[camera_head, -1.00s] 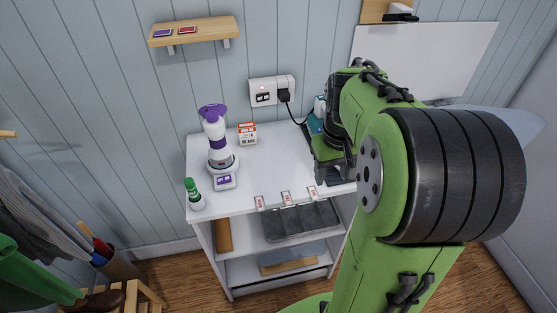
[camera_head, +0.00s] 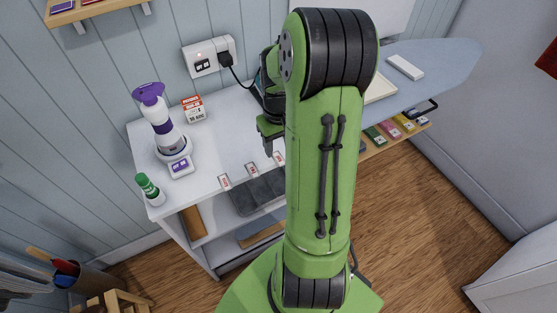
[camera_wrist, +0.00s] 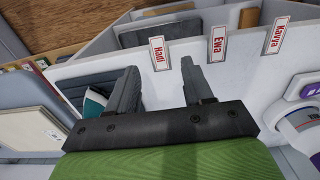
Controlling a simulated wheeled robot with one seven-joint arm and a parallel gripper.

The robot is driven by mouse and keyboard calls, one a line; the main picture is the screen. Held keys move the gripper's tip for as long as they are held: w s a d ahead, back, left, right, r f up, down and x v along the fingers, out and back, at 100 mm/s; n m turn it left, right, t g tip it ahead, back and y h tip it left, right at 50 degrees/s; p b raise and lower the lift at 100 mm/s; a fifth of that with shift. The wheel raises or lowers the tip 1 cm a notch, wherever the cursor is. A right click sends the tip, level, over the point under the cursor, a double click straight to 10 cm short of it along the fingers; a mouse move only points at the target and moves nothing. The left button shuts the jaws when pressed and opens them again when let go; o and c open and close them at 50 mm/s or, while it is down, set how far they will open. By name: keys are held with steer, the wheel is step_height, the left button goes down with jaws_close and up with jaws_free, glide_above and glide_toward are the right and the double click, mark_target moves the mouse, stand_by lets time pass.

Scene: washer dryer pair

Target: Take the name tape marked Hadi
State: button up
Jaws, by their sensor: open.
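The name tape marked Hadi (camera_wrist: 156,52) is a small white strip with red letters on the front edge of the white worktop. The Ewa tape (camera_wrist: 217,45) and the Kavya tape (camera_wrist: 276,35) lie in a row to its right in the wrist view. In the head view the Hadi tape (camera_head: 279,158) is the right one of the three, beside my arm. My gripper (camera_wrist: 160,66) is open and empty, with the Hadi tape just beyond and between its fingertips. In the head view my arm partly hides the gripper (camera_head: 270,148).
A purple-and-white device (camera_head: 160,118), a green-capped bottle (camera_head: 149,190) and a red-and-white date block (camera_head: 194,110) stand on the worktop (camera_head: 215,150). Shelves lie under its front edge. An ironing board (camera_head: 440,65) is at the right. The worktop's middle is clear.

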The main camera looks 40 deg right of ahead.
mark_target(279, 159)
step_height(279, 159, down, 4)
steer(key=shift+b, duration=0.4)
steer(key=shift+r, duration=0.1)
steer(key=shift+c, duration=0.3)
jaws_close()
